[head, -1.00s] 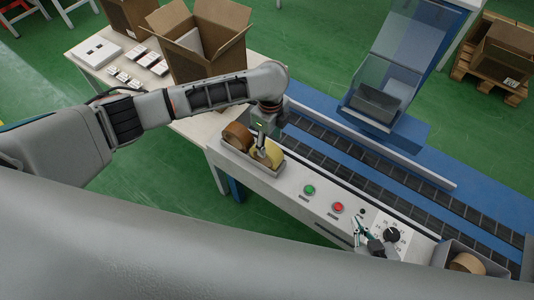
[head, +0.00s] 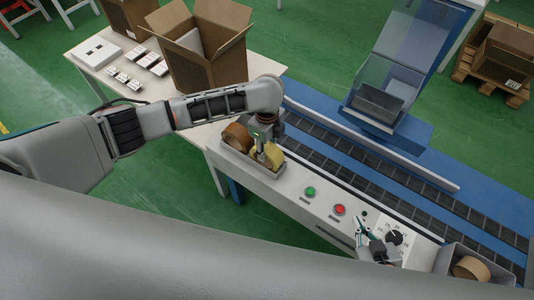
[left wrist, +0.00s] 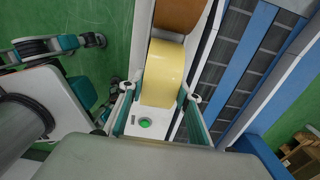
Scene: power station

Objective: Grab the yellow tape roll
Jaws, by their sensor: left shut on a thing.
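The yellow tape roll (head: 275,154) stands in a small grey tray (head: 254,169) on the white control panel, beside a brown tape roll (head: 237,137). My left gripper (head: 265,158) reaches down to the yellow roll, its fingers at the roll. In the left wrist view, the yellow roll (left wrist: 163,74) lies between the two fingers of my left gripper (left wrist: 160,92), which is shut on it. The roll's lower part is hidden by the tray in the head view. My right gripper (head: 360,229) is over the panel near the black dial; its jaws are too small to judge.
A green button (head: 310,191) and a red button (head: 339,210) are on the panel. A blue conveyor (head: 400,172) runs behind it. A grey bin with a brown roll (head: 471,268) is at the lower right. An open cardboard box (head: 202,55) stands on the table at the left.

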